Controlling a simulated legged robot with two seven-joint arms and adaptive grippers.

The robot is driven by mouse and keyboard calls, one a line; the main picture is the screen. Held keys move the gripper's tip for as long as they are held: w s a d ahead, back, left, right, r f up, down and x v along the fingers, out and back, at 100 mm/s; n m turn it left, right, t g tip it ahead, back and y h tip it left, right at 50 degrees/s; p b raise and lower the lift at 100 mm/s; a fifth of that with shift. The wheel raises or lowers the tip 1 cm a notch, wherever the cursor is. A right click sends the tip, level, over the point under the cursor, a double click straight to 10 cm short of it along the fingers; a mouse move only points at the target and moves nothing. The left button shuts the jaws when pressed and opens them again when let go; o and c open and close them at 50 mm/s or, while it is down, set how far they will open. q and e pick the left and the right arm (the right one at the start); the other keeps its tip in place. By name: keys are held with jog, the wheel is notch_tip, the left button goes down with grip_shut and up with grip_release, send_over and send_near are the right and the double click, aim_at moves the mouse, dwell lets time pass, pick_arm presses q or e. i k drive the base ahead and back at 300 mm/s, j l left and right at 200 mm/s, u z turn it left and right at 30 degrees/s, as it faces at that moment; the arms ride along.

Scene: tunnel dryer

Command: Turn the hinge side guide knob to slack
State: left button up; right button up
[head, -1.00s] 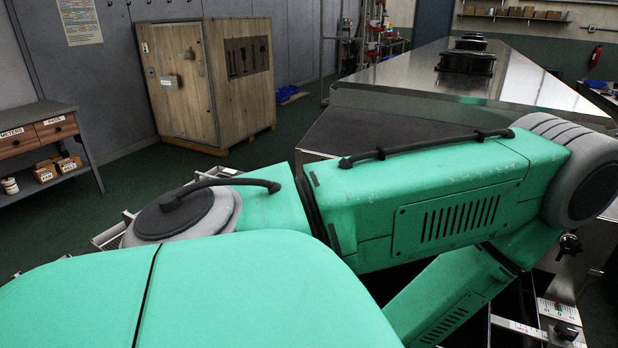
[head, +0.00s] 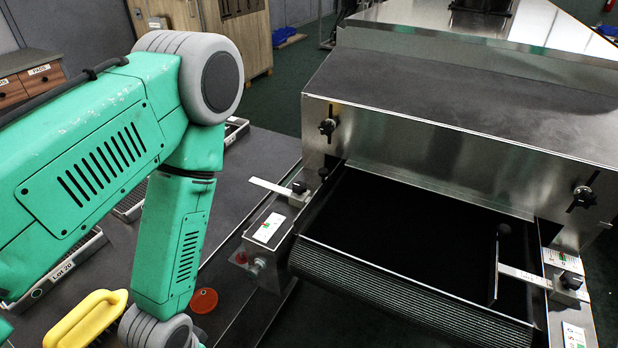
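The tunnel dryer's dark belt (head: 410,245) runs out from under a steel hood. A left side guide with a pale scale strip (head: 270,187) has a dark knob (head: 299,187) on its block, left of the belt. A right side guide, a thin upright plate (head: 495,268) over the belt, has a pale scale bar (head: 525,276) leading to a dark knob (head: 571,280) on the right-hand block. I cannot tell which guide is the hinge side one, nor how tight either knob is. A green arm of mine fills the left. Neither gripper shows.
Black clamp knobs (head: 327,127) and (head: 583,197) sit on the hood's front. A dark bench at left holds a yellow-handled item (head: 88,320), a red-orange disc (head: 203,301) and a tray labelled Lot 20 (head: 62,268).

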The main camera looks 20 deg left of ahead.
aim_at(299, 187)
jog(key=u, duration=0.7)
jog(key=l, duration=0.15)
